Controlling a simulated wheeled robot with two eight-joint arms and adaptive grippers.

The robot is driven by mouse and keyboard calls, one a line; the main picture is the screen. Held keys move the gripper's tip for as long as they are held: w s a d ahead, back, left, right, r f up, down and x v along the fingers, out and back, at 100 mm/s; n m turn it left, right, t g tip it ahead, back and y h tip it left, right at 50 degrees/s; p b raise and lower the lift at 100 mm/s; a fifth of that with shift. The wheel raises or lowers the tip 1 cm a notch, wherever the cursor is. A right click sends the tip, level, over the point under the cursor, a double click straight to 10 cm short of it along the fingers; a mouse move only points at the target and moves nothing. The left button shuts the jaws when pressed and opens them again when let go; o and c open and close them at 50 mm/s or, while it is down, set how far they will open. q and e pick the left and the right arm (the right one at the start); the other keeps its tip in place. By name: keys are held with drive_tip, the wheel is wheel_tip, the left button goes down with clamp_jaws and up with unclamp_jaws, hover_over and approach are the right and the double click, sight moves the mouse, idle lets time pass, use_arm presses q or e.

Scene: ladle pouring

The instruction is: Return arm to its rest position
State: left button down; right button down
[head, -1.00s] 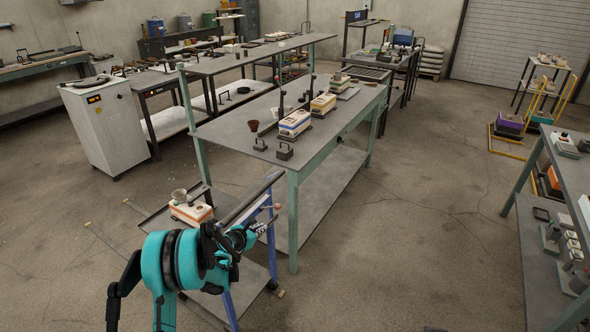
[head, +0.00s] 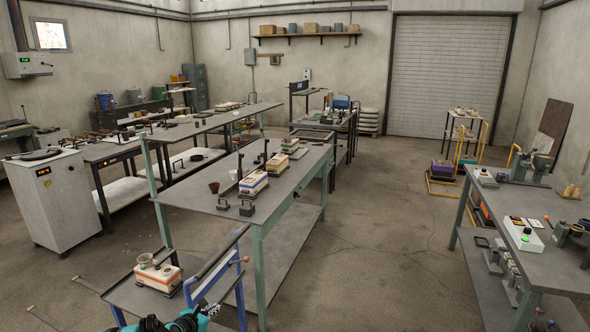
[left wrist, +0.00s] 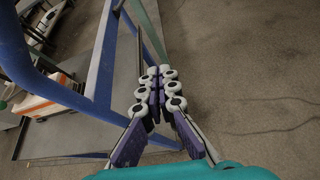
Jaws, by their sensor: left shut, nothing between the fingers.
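My left gripper (head: 205,310) shows at the bottom edge of the head view, beside the blue-framed cart (head: 243,284). Its teal arm is mostly cut off by the picture edge. In the left wrist view its padded purple and white fingers (left wrist: 160,78) are closed together with nothing between them. They point past the blue cart frame (left wrist: 104,60) toward the bare floor. I cannot tell whether they touch the frame. My right gripper does not show.
A long green-legged table (head: 285,195) with several devices stands just beyond. Another bench (head: 500,215) stands at the right. The floor (head: 390,240) between them is clear.

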use_arm(q)
drive_tip(key=s+d+r+m+g, duration=0.2)
drive_tip(key=s+d+r+m, duration=0.3)
drive_tip(key=s+r+m, duration=0.35)
drive_tip(key=s+d+r+m+g, duration=0.1)
drive_tip(key=s+d+r+m, duration=0.3)
drive_tip(key=s+r+m, duration=0.4)
drive_tip(key=s+d+m+g+y, duration=0.1)
drive_tip(key=s+m+g+y, duration=0.1)
drive_tip(key=s+m, duration=1.2)
drive_tip(key=s+y, duration=0.1)
drive_tip(key=s, duration=1)
drive_tip(key=shift+s+d+r, duration=0.2)
drive_tip(key=shift+d+r, duration=0.1)
drive_tip(key=shift+r, duration=0.05)
